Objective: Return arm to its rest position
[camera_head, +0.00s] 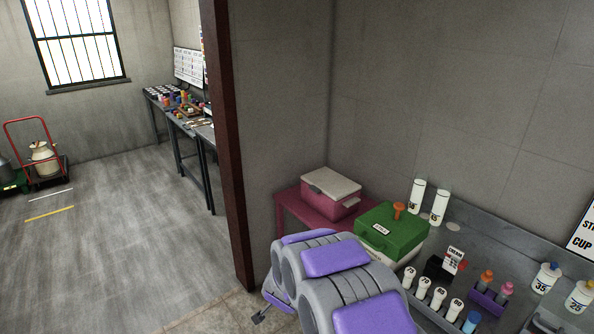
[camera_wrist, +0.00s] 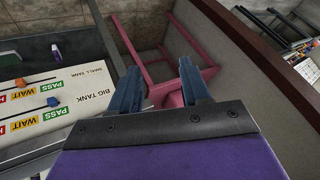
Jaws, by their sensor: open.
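My gripper (camera_wrist: 158,82) shows in the wrist view with its two blue-grey fingers apart and nothing between them. Beyond the fingers is the pink-red stand (camera_wrist: 152,48), with its legs visible. In the head view my purple and grey arm (camera_head: 335,262) fills the bottom centre, in front of the pink stand (camera_head: 290,200). A small dark tip shows low at the arm's left side; I cannot tell whether it is a finger.
A pink box with a pale lid (camera_head: 331,193) and a green box (camera_head: 392,229) stand close behind my arm. Bottles and cups stand on the grey bench (camera_head: 485,240) at right. A dark red post (camera_head: 227,150) rises left of the arm. Open floor (camera_head: 120,240) lies further left.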

